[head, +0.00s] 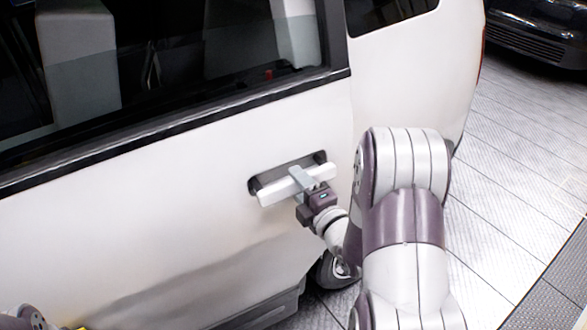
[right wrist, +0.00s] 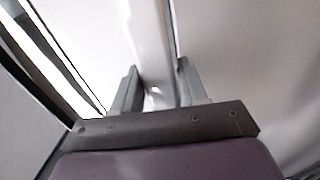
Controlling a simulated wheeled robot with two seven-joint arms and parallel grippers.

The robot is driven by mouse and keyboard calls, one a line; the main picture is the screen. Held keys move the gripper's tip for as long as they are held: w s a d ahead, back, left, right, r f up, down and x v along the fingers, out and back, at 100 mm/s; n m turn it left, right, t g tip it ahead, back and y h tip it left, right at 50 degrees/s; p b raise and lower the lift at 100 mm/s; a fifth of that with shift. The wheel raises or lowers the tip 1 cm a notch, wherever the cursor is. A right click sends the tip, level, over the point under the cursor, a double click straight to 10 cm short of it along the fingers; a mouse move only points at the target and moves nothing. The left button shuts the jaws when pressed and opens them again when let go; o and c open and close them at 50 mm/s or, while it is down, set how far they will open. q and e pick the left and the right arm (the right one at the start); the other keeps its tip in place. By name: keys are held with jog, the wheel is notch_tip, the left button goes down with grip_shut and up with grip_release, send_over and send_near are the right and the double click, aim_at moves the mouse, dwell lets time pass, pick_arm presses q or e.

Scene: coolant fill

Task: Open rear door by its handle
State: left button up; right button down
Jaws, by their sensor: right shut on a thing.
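The white rear door (head: 150,220) of a van fills the left of the head view and looks closed against the body. Its white bar handle (head: 277,191) sits across a dark recess near the door's rear edge. My right gripper (head: 302,180) is shut on the handle, its fingers across the bar. In the right wrist view the handle (right wrist: 147,40) runs up between the two grey fingers (right wrist: 155,90). My left gripper is not in view; only a bit of my left arm shows at the bottom left corner.
The door's dark window (head: 220,50) lies above the handle. The van's rear wheel (head: 335,272) is below my right wrist. Open tiled floor (head: 520,170) lies to the right, with a dark car (head: 540,30) at the top right.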

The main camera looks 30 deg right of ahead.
jog(key=shift+m+h, duration=0.4)
jog(key=shift+h, duration=0.2)
jog(key=s, duration=0.4)
jog(key=shift+s+a, duration=0.2)
jog(key=shift+a, duration=0.05)
jog(key=shift+m+h, duration=0.4)
jog(key=shift+h, duration=0.3)
jog(key=s, duration=0.4)
jog(key=shift+s+a+b, duration=0.15)
jog(key=shift+a+b, duration=0.2)
